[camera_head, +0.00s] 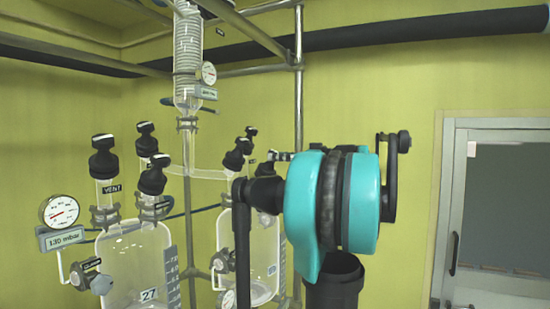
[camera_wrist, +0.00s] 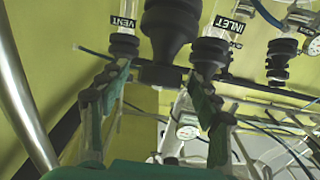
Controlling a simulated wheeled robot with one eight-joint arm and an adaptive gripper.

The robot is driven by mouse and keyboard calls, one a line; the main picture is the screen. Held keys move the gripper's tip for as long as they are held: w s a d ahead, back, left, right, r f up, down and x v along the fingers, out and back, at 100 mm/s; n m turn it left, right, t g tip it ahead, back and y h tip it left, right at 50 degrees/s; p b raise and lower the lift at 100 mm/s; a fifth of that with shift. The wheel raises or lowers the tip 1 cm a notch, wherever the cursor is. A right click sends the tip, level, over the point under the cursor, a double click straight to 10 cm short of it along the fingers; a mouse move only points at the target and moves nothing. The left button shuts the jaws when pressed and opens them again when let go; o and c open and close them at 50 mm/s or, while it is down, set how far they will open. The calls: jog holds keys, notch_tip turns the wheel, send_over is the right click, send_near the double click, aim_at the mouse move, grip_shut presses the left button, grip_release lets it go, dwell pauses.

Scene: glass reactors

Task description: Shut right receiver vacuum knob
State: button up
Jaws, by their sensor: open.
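The right receiver (camera_head: 262,245) is a glass vessel partly hidden behind my arm in the head view. Several black knobs (camera_head: 233,160) stand on its top. In the wrist view a large black knob (camera_wrist: 170,25) fills the upper middle, with no label readable on it. A knob stem marked VENT (camera_wrist: 124,22) is to its left and one marked INLET (camera_wrist: 228,24) to its right. My gripper (camera_wrist: 160,82) is open, its green-padded fingers on either side of the large knob's lower part. I cannot tell whether they touch it.
The left receiver (camera_head: 135,265) stands at the left with its own black knobs, a round gauge (camera_head: 60,211) and a 130 mbar display. A glass condenser (camera_head: 187,55) hangs above. A metal upright (camera_head: 298,100) rises behind my arm. A door (camera_head: 500,200) is at the far right.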

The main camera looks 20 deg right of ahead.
jog(key=shift+x, duration=1.05)
jog(key=c, duration=1.2)
jog(key=shift+o, duration=0.2)
jog(key=shift+m+h, duration=0.3)
jog(key=m+t+h, duration=0.1)
jog(key=m+h, duration=0.2)
jog(key=m+t+h, duration=0.2)
jog(key=m+h, duration=0.1)
jog(key=m, duration=0.1)
jog(key=shift+s+a, duration=0.1)
jog(key=shift+a, duration=0.05)
jog(key=m+h, duration=0.5)
jog(key=shift+m+h, duration=0.8)
